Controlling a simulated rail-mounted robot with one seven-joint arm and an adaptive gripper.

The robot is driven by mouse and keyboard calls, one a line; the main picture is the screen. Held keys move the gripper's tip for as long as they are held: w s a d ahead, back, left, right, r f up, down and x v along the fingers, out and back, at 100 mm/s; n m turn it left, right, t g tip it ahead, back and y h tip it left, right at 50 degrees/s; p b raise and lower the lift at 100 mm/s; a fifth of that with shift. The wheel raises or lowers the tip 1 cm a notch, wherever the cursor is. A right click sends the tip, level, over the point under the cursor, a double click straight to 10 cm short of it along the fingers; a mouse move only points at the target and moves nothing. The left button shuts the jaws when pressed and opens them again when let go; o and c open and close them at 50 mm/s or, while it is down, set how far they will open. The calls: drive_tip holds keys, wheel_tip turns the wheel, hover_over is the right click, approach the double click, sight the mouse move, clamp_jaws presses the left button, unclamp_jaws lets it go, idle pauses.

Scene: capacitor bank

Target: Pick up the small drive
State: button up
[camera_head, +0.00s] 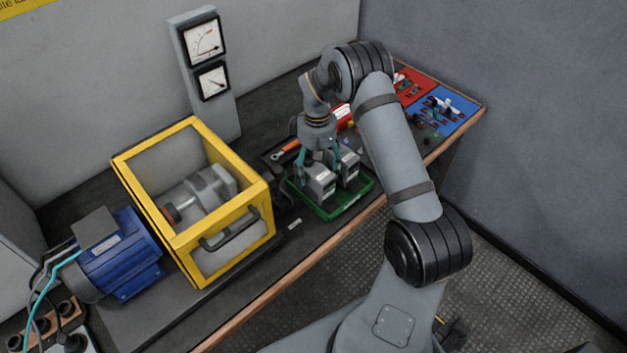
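A green tray (330,213) sits on the bench and holds two grey box-shaped drives. One drive (321,184) is at the front left of the tray, and the other drive (348,166) is behind it to the right. They look close in size, and I cannot tell which is the small drive. My gripper (320,160) points down over the tray, with its teal fingers spread apart near the top of the front-left drive. Whether the fingers touch it is hidden by the angle. Both drives appear to rest in the tray.
A yellow-framed guard (191,253) and a blue motor (121,253) stand left of the tray. An orange-handled tool (288,148) lies behind it. Red (412,84) and blue (452,112) boards with small tools lie at the right. A gauge panel (205,70) stands behind.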

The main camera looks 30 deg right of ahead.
drive_tip(key=c, duration=1.4)
drive_tip(key=shift+r, duration=0.15)
drive_tip(key=shift+c, duration=0.3)
